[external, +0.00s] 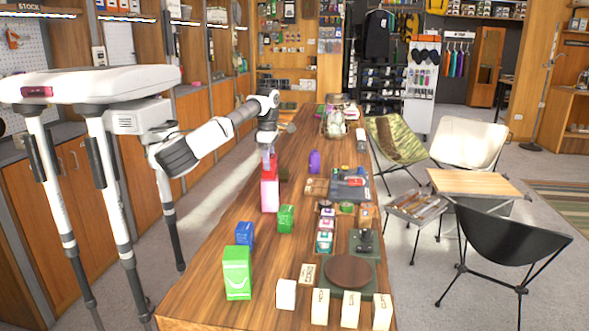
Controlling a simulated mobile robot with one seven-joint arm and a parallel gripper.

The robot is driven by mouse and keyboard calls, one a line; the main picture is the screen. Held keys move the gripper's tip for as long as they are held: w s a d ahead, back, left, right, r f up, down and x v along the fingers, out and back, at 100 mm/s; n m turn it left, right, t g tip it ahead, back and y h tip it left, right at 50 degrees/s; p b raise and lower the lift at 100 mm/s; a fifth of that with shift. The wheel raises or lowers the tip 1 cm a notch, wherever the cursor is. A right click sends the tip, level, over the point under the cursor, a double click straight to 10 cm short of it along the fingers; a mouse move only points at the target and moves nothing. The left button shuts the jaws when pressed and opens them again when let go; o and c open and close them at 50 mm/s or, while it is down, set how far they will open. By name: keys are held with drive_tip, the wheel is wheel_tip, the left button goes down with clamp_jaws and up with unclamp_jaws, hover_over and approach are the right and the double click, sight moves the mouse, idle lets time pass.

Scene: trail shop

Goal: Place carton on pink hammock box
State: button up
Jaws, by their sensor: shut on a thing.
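My gripper (268,150) points down over the left side of the long wooden table. It is shut on a small red carton (270,171), whose top is partly hidden by the fingers. A pink box (270,197) stands upright on the table directly below the carton. The carton lines up with the top of the pink box. At this size I cannot tell whether the two touch or a thin gap is left. No lettering on the pink box is readable.
A green box (286,218), a blue box (245,234) and a larger green bag-like box (237,272) stand nearer on the table (213,297). A purple bottle (314,162) stands behind to the right. Several pale blocks and a round brown board (348,271) fill the near right.

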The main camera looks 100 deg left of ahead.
drive_tip(key=shift+f, duration=0.25)
drive_tip(key=shift+f, duration=0.1)
drive_tip(key=shift+f, duration=0.15)
drive_tip(key=o, duration=1.1)
drive_tip(key=shift+c, duration=0.2)
drive_tip(key=shift+r, duration=0.2)
wheel_tip(320, 180, up, 12)
drive_tip(key=shift+b, duration=0.3)
